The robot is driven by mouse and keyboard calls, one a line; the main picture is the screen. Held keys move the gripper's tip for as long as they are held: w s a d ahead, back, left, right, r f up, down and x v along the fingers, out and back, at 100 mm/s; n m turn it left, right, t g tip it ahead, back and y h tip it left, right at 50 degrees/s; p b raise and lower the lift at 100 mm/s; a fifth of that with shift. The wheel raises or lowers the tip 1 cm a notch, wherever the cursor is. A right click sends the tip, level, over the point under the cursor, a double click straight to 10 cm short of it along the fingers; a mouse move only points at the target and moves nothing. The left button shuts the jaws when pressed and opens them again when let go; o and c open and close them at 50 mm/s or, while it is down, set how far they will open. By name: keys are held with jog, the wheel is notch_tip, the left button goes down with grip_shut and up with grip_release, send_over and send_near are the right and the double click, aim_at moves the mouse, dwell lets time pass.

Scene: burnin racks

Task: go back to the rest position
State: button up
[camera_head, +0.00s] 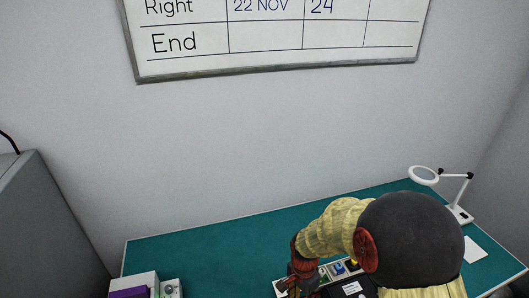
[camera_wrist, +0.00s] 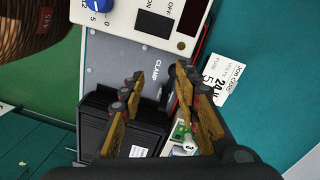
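My gripper (camera_wrist: 158,82) shows in the wrist view with its two brown fingers apart and nothing seen held between them. It is over a grey panel (camera_wrist: 110,62) marked CLAMP, beside a black ribbed block (camera_wrist: 95,128).
A control box (camera_wrist: 150,18) with a blue knob adjoins the panel. A job card (camera_wrist: 222,80) lies beside it. A magnifier lamp (camera_head: 424,175) stands at the bench's right. The bench's back middle is clear.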

jog(key=s+d+r+n+t+b, duration=0.3)
jog(key=s+r+n+b, duration=0.2)
jog(key=s+r, duration=0.3)
jog(key=s+d+r+n+t+b, duration=0.3)
jog(key=s+r+n+b, duration=0.3)
jog(key=r, duration=0.7)
jog(key=shift+s+d, duration=0.4)
jog(key=shift+s, duration=0.45)
jog(key=shift+r, duration=0.1)
